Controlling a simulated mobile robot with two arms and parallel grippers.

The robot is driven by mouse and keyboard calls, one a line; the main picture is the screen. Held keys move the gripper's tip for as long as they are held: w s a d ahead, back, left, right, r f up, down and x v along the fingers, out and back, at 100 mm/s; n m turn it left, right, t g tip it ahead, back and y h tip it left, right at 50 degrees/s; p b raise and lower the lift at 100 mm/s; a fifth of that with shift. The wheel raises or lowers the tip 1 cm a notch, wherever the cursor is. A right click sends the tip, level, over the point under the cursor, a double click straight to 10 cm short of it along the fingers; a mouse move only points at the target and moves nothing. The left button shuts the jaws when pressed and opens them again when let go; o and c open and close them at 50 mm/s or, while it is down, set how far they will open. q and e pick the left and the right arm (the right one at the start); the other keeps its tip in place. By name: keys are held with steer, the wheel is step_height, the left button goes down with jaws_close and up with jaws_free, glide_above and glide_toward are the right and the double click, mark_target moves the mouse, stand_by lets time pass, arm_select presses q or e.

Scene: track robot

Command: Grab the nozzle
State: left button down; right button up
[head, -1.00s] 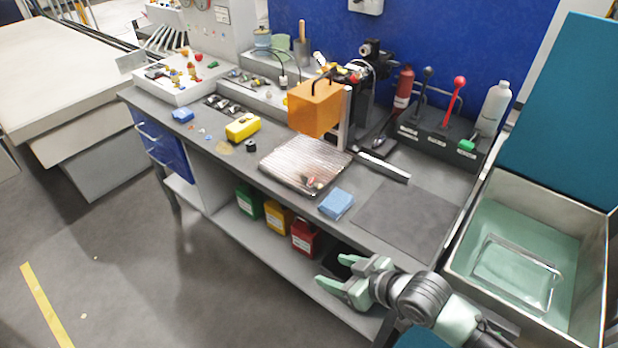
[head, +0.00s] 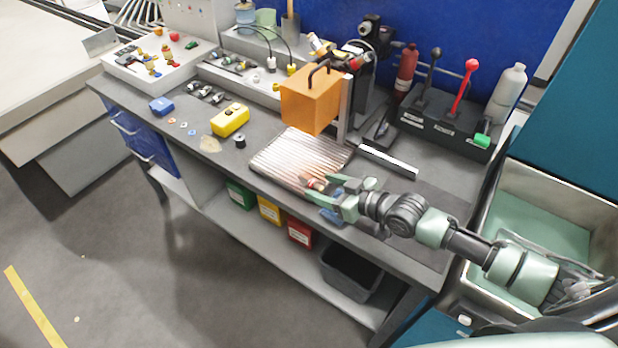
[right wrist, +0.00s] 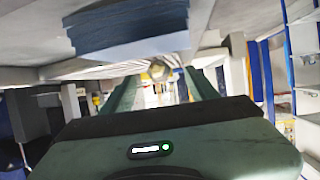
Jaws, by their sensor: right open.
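A small copper-coloured piece, which looks like the nozzle (head: 317,184), lies on the near right corner of the ribbed metal plate (head: 290,150). My right gripper (head: 322,189) reaches in from the right, low over the bench's front edge, with its fingertips at the piece. The jaws are open. In the right wrist view a small round brassy thing (right wrist: 157,71) shows between the far ends of the fingers; I cannot tell whether they touch it. My left gripper is out of view.
A blue pad (head: 332,216) lies partly hidden under my right gripper; its layered edge fills the top of the wrist view (right wrist: 125,30). An orange block (head: 310,100) hangs above the plate. A yellow case (head: 230,120) sits left. Lever box (head: 440,120) stands behind.

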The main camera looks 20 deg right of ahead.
mark_target(316, 183)
steer(key=x, duration=0.3)
steer(key=shift+w, duration=0.15)
steer(key=c, duration=1.2)
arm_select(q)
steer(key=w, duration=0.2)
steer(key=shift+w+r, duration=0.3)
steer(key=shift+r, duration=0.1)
arm_select(e)
jaws_close()
